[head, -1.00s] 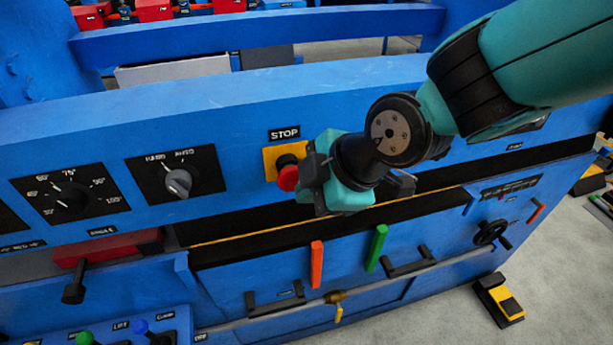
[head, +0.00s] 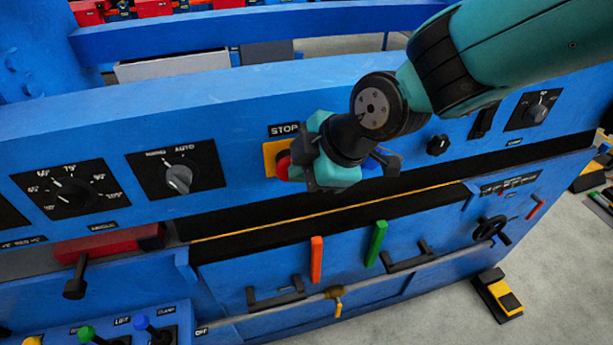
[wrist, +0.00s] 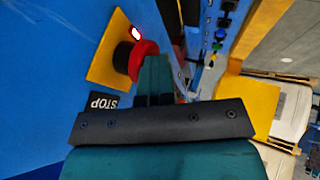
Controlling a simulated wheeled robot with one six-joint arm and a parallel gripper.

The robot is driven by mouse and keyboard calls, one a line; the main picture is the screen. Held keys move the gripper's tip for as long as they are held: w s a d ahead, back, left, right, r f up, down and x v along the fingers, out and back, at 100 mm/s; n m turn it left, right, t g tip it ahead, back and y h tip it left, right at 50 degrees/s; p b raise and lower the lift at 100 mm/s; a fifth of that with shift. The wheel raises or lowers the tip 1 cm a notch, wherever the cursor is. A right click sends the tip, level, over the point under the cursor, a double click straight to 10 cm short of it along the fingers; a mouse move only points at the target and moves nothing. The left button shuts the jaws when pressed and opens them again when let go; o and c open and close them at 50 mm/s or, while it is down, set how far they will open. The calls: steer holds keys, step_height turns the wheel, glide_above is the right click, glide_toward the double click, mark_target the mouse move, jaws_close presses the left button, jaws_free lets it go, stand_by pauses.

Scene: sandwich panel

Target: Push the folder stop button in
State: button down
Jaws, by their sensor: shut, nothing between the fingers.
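The red stop button (head: 283,168) sits on a yellow plate (head: 270,160) under a STOP label (head: 283,130) on the blue panel. My gripper (head: 299,165) is at the button's right side and hides part of it in the head view. In the wrist view the red button (wrist: 143,57) stands out from the yellow plate (wrist: 106,52), with the STOP label (wrist: 103,102) upside down. The shut, empty fingertips (wrist: 154,68) overlap the button's edge there. I cannot tell whether they touch it.
A selector knob (head: 179,179) and an angle dial (head: 72,192) are left of the button. A small black knob (head: 438,145) is to the right. Orange (head: 317,262) and green (head: 377,243) handles are below. A bright red-white light (wrist: 135,33) shows beside the button.

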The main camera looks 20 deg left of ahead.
steer(key=shift+w, duration=0.1)
steer(key=s+d+r+b, duration=0.1)
steer(key=s+d+r, duration=0.3)
steer(key=d+r, duration=0.4)
steer(key=shift+s+d, duration=0.15)
steer(key=shift+s, duration=0.25)
steer(key=s+d+r+m+h+p, duration=0.1)
steer(key=s+d+m, duration=0.3)
steer(key=d+m, duration=0.4)
steer(key=s+d+m+g+h+p, duration=0.1)
steer(key=s+d+m, duration=0.3)
steer(key=d+m, duration=0.5)
steer(key=shift+s+d+r+g+h+p, duration=0.3)
steer(key=shift+d+r+h+p, duration=0.1)
steer(key=shift+d+h+p, duration=0.15)
